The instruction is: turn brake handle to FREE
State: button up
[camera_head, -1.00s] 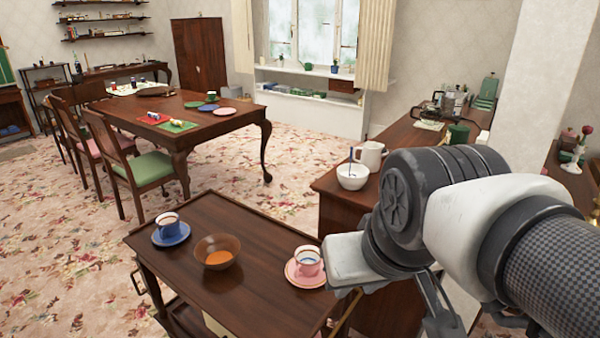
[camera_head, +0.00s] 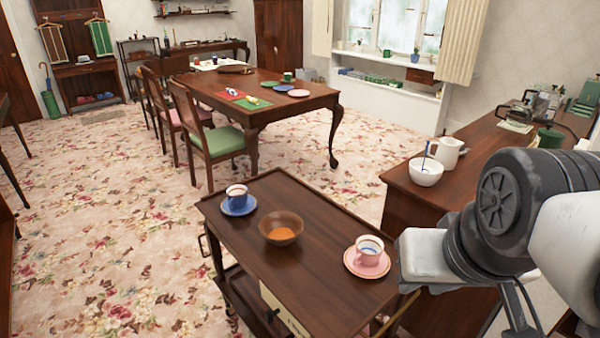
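A dark wooden trolley (camera_head: 325,268) stands in the lower middle of the head view. A cream plate (camera_head: 284,311) with dark lettering, too small and cut off to read, is on its near side. A brass-coloured bar (camera_head: 396,316) sticks out at its near right corner; I cannot tell whether this is the brake handle. No handle marked FREE can be made out. My arm fills the right edge, its pale end block beside the trolley's right end. Dark parts that look like my gripper (camera_head: 522,312) hang below it, cut off by the frame; the fingertips are hidden.
On the trolley stand a blue cup on its saucer (camera_head: 238,209), a brown bowl (camera_head: 281,229) and a pink cup on its saucer (camera_head: 367,267). A wooden counter (camera_head: 480,180) with a white bowl (camera_head: 426,173) is at right. The flowered carpet (camera_head: 110,240) at left is open.

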aim_at(269, 314)
jog(key=u, duration=1)
jog(key=k+j+z, duration=0.1)
jog(key=j+z, duration=0.15)
jog(key=j, duration=0.15)
jog(key=k+j+z, duration=0.1)
jog(key=j+z, duration=0.15)
jog(key=j, duration=0.15)
jog(key=j+u, duration=0.15)
jog(key=u, duration=0.15)
jog(key=i+j+u, duration=0.1)
jog(key=u, duration=0.2)
jog(key=i+l+u, duration=0.25)
jog(key=j, duration=0.1)
